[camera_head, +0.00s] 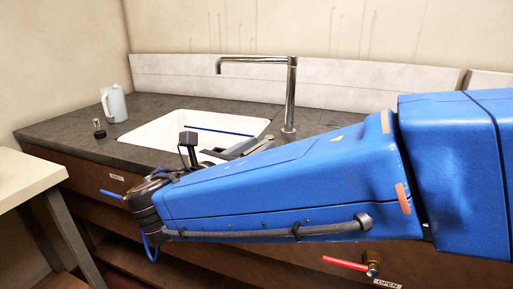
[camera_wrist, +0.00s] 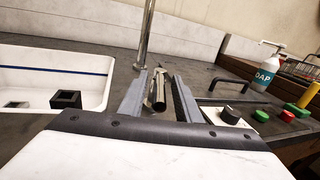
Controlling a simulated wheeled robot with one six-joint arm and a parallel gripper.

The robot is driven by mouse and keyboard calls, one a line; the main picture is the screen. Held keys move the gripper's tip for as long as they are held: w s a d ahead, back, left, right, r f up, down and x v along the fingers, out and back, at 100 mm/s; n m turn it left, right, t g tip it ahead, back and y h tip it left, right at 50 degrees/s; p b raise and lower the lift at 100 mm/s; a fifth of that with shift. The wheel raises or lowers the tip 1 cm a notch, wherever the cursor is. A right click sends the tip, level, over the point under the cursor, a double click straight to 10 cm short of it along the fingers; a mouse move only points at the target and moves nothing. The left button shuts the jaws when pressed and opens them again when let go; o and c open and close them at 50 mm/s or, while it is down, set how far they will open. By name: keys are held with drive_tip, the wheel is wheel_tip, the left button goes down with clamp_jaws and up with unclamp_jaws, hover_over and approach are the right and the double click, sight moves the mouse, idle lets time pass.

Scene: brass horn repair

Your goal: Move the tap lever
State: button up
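The chrome tap (camera_head: 291,95) stands behind the sink in the head view, its spout reaching left over the basin. Its column (camera_wrist: 146,35) shows in the wrist view. A short metal lever (camera_wrist: 159,92) with a dark round end lies between my gripper's fingers in the wrist view. My gripper (camera_wrist: 157,95) is open, with one finger on each side of the lever. I see gaps beside the lever and cannot tell if either finger touches it. In the head view my gripper (camera_head: 245,148) is over the sink's right edge, partly hidden by my arm.
The white sink (camera_head: 160,128) is set in a dark counter (camera_head: 55,128). A light jug (camera_head: 115,104) stands at left. Below the counter is a red-handled valve (camera_head: 345,263). In the wrist view, a soap bottle (camera_wrist: 265,78), a black knob (camera_wrist: 230,115) and coloured buttons (camera_wrist: 288,117) are at right.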

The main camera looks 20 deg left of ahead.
clamp_jaws()
drive_tip(key=shift+d, duration=0.1)
drive_tip(key=shift+s+d+r+n+t+y, duration=0.1)
drive_tip(key=shift+d+n+t+y, duration=0.15)
drive_tip(key=shift+n+y, duration=0.45)
drive_tip(key=shift+s+d+n+t+y, duration=0.15)
drive_tip(key=shift+d+n+y, duration=0.3)
drive_tip(key=shift+y, duration=0.45)
drive_tip(key=shift+w+d+n+y, duration=0.1)
drive_tip(key=shift+d+n+y, duration=0.1)
drive_tip(key=shift+n+y, duration=0.6)
drive_tip(key=shift+d+n+y, duration=0.15)
drive_tip(key=shift+n+y, duration=0.3)
drive_tip(key=shift+y, duration=0.65)
unclamp_jaws()
